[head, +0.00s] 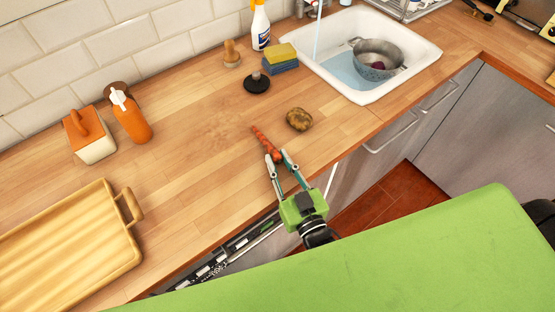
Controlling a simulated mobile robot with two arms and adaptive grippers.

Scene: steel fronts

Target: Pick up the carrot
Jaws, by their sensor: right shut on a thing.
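The orange-red carrot (263,139) is on or just above the wooden counter, left of a brown potato. My right gripper (279,161) reaches in from the counter's front edge. Its two fingers are shut on the near end of the carrot, and the far end sticks out beyond the fingertips. I cannot tell whether the carrot touches the counter. My left gripper is not in view.
The potato (299,119) lies close to the right of the carrot. A white sink (424,53) with a pot (377,62) is at the back right. A wooden tray (131,245), an orange bottle (131,120) and stacked sponges (281,58) stand around. The middle left counter is clear.

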